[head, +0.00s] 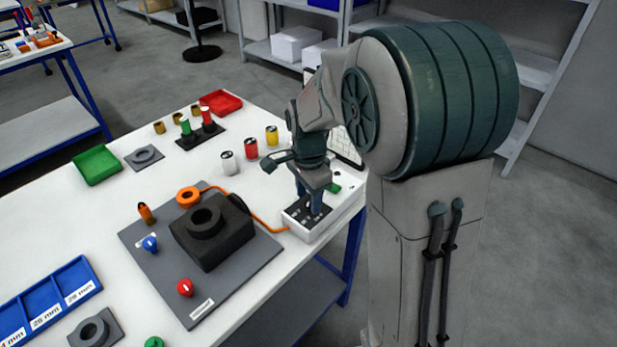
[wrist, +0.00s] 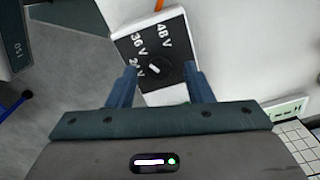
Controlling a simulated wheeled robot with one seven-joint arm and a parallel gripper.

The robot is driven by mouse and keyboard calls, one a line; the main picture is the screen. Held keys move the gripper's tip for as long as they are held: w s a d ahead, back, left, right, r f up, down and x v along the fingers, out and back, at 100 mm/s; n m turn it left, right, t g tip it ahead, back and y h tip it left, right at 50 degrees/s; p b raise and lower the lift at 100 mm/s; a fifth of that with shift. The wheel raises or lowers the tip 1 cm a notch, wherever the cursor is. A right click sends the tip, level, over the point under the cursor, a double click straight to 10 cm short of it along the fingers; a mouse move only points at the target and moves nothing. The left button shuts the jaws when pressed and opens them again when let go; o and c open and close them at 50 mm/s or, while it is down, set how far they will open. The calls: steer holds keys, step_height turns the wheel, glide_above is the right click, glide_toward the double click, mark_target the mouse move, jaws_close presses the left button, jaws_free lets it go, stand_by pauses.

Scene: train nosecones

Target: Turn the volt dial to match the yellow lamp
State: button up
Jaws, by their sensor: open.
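The volt dial is a small white knob (wrist: 155,67) on the black face of a white box (head: 302,226), which also shows in the wrist view (wrist: 120,28). The face reads 24 V, 36 V and 48 V; the knob's exact setting is hard to tell. My gripper (head: 309,207) is over the box, pointing down. In the wrist view its two blue fingers (wrist: 160,72) are apart on either side of the knob, with nothing held; contact is not clear. A yellow cylinder (head: 272,135), perhaps the yellow lamp, stands behind on the table; any marking is unreadable.
Red (head: 251,149) and white (head: 228,163) cylinders stand beside the yellow one. An orange cable runs from the box to a grey plate (head: 255,268) with a black block (head: 215,240). The table's right edge is close to the box.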

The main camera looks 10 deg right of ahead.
mark_target(309, 202)
step_height(309, 202, up, 13)
stand_by(0.3)
steer(key=shift+r, duration=0.1)
steer(key=s+d+f+n+t, duration=0.1)
steer(key=s+d+f+n, duration=0.1)
steer(key=s+n, duration=0.4)
steer(key=s+d+f+n+t, duration=0.2)
steer(key=s+n, duration=0.5)
steer(key=s, duration=0.4)
steer(key=shift+d+f, duration=0.3)
steer(key=shift+f, duration=0.3)
steer(key=shift+s, duration=0.1)
